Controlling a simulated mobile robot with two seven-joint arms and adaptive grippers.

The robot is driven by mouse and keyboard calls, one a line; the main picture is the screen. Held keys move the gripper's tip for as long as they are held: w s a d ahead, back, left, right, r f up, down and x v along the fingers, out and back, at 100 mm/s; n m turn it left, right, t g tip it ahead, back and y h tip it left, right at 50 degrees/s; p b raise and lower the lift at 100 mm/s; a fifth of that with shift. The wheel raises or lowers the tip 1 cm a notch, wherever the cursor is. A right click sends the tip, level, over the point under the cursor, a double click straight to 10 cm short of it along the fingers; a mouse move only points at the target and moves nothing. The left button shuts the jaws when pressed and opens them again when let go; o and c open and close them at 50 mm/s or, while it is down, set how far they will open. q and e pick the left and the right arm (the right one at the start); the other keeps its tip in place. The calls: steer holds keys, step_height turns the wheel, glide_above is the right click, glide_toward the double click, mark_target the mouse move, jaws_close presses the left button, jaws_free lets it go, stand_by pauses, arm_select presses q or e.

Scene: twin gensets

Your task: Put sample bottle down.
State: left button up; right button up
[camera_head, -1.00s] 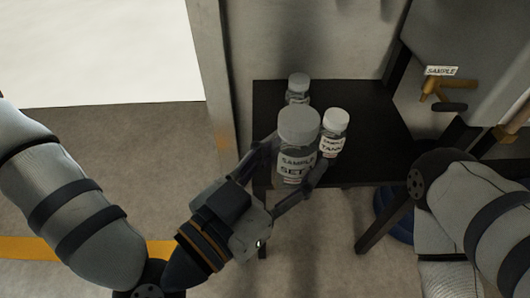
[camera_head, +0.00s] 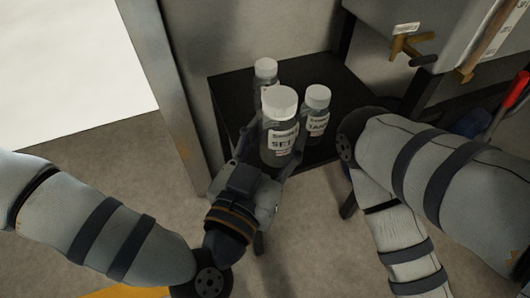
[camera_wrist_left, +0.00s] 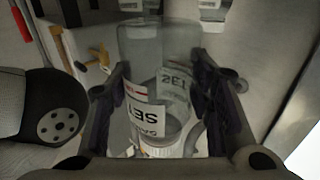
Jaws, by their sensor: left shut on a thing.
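The sample bottle (camera_head: 280,125) is clear with a white cap and a label reading "SET". My left gripper (camera_head: 268,155) is shut on it, one finger on each side, and holds it upright at the front of a small black table (camera_head: 228,92). The bottle also shows in the left wrist view (camera_wrist_left: 150,60), between the fingers (camera_wrist_left: 165,110). I cannot tell whether its base touches the tabletop. Two similar capped bottles stand on the table: one behind (camera_head: 265,75) and one to the right labelled "TANK" (camera_head: 317,112). My right arm is in view, but its gripper is not.
A grey cabinet with a brass sample tap (camera_head: 408,44) stands at the back right. A grey post (camera_head: 160,80) is left of the table. A red-handled item (camera_head: 513,100) is at the far right. The table's right part is clear.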

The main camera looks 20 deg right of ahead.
mark_target(269, 141)
arm_select(q)
steer(key=w+f, duration=0.1)
steer(key=f, duration=0.1)
steer(key=w+f+b, duration=0.1)
steer(key=w+f, duration=0.1)
steer(key=shift+f, duration=0.2)
steer(key=shift+w+a+f+b, duration=0.1)
steer(key=shift+w+f+b, duration=0.2)
steer(key=shift+f, duration=0.65)
steer(key=shift+w+f+b, duration=0.15)
steer(key=shift+f+b, duration=0.1)
steer(key=shift+f, duration=0.7)
steer(key=shift+f, duration=0.2)
steer(key=o, duration=1.1)
steer(key=shift+r, duration=0.15)
steer(key=p+v, duration=0.1)
steer(key=v, duration=1.1)
